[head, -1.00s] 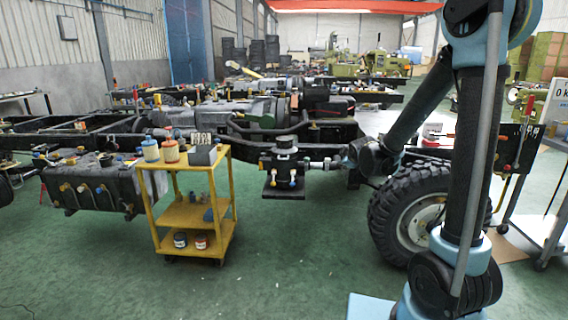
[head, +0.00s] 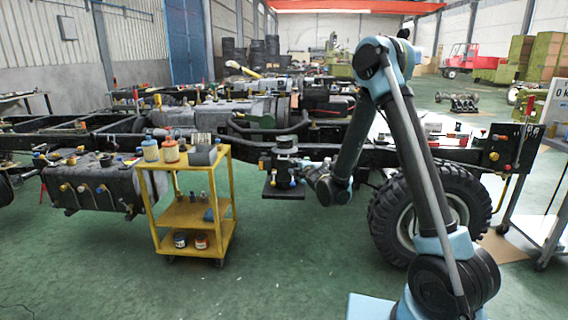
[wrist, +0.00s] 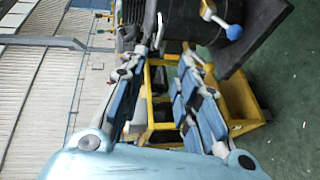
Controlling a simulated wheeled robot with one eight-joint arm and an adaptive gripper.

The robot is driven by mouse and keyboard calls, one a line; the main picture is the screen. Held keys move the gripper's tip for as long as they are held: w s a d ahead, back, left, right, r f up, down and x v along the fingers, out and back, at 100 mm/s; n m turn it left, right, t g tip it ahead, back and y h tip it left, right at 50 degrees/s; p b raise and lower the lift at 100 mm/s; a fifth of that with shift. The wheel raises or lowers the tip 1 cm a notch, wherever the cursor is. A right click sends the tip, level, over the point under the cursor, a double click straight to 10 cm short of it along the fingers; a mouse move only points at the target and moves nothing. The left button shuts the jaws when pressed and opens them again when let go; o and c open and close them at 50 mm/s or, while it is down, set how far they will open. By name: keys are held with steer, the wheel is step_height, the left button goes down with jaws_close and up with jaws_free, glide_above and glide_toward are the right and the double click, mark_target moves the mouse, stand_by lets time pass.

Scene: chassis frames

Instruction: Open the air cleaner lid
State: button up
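The air cleaner (head: 285,162) is a dark upright cylinder with a wider round lid (head: 285,142) on top, on a dark square base beside the truck chassis. The lid sits on the cylinder. In the wrist view a dark body and plate (wrist: 262,32), with a blue-ended handle, fill the top right, just past the fingertips. My gripper (wrist: 172,45) is open, with nothing seen between its fingers but the yellow cart behind. In the head view my gripper (head: 303,168) is small, just right of the air cleaner; I cannot tell whether it touches.
A yellow cart (head: 190,212) with filters, a dark box and cans stands left of the air cleaner. The chassis rail (head: 455,152) and a big wheel (head: 440,215) lie behind and right of my arm. The green floor in front is clear.

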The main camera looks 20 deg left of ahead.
steer(key=x, duration=1.6)
steer(key=shift+w+f, duration=0.1)
steer(key=shift+w, duration=0.05)
steer(key=shift+c, duration=0.3)
jaws_close()
